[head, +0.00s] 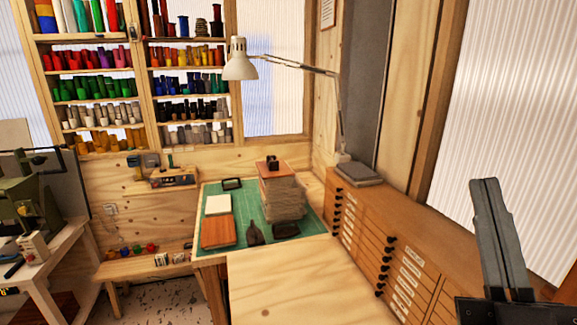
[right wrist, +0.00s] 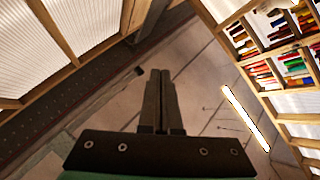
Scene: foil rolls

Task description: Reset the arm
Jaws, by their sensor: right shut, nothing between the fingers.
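My right gripper (head: 484,183) stands upright at the right edge of the head view, in front of the wooden drawer cabinet and the ribbed window. Its two dark fingers are pressed together with nothing between them. In the right wrist view the gripper (right wrist: 160,72) also shows shut and empty, with open room beyond its tips. It touches nothing that I can see. My left gripper is not in the head view.
A bare wooden tabletop (head: 300,285) lies in the lower middle. Behind it a green mat (head: 240,236) carries a stack of sheets (head: 283,195) and small items. The drawer cabinet (head: 400,240) runs along the right. A lamp (head: 240,65) arches above. Shelves of rolls (head: 95,88) fill the back wall.

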